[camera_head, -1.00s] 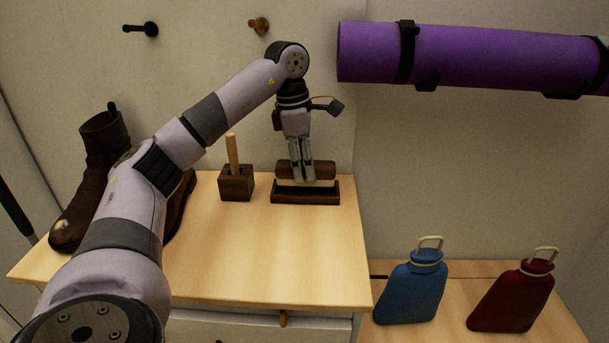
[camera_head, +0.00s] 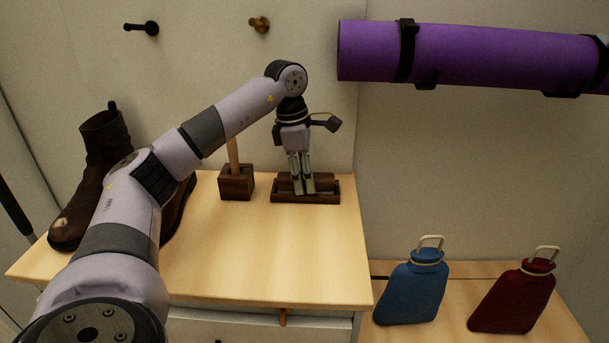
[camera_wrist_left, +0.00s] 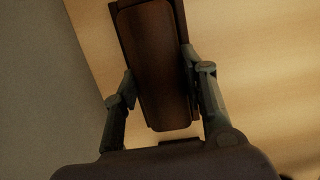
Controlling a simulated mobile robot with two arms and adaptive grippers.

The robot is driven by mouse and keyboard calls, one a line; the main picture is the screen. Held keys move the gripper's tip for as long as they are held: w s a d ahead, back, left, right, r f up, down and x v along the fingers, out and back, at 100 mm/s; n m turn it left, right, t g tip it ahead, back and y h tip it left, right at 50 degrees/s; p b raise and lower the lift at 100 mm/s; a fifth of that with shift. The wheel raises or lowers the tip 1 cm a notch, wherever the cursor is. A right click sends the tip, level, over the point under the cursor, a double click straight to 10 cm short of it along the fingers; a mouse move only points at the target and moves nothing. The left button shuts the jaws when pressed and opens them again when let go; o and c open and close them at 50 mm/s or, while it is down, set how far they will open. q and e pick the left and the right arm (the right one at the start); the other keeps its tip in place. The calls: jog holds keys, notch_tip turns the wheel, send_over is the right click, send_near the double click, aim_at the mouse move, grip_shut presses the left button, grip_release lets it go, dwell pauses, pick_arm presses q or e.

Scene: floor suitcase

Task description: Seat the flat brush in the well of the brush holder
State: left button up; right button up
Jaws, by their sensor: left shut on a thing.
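The flat brush (camera_wrist_left: 160,70) shows its dark brown wooden back in the left wrist view. My left gripper (camera_head: 302,190) points down and is shut on the brush, with one finger along each side of it, as the left wrist view (camera_wrist_left: 163,105) shows. The brush holder (camera_head: 325,198) is a low dark wooden tray on the light wood top. The brush sits low at the holder, its upper part (camera_head: 324,183) showing beside the fingers. The fingers and the front wall hide its lower side, so I cannot tell whether it rests on the well floor. My right gripper is not in view.
A dark wooden block (camera_head: 237,184) with an upright light handle stands just left of the holder. Brown boots (camera_head: 95,180) stand at the left. The top's front area (camera_head: 270,260) is clear. Blue (camera_head: 410,290) and red (camera_head: 512,298) bottles stand lower right.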

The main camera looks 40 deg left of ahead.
pick_arm(q)
jog(key=o, duration=1.1)
jog(key=shift+s+d+f, duration=0.15)
jog(key=shift+s+f, duration=0.05)
jog(key=shift+f, duration=0.45)
jog(key=shift+o, duration=1.1)
jog(key=shift+w+f, duration=0.1)
jog(key=shift+w, duration=0.05)
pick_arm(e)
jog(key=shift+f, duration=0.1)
pick_arm(q)
jog(key=shift+a+r, duration=0.2)
jog(key=shift+r, duration=0.2)
jog(key=r, duration=0.2)
jog(key=r+p, duration=0.1)
jog(key=r, duration=0.2)
jog(key=r+p, duration=0.1)
jog(key=r, duration=0.1)
jog(key=shift+s+a+r, duration=0.25)
jog(key=shift+a+r, duration=0.1)
jog(key=shift+r, duration=0.3)
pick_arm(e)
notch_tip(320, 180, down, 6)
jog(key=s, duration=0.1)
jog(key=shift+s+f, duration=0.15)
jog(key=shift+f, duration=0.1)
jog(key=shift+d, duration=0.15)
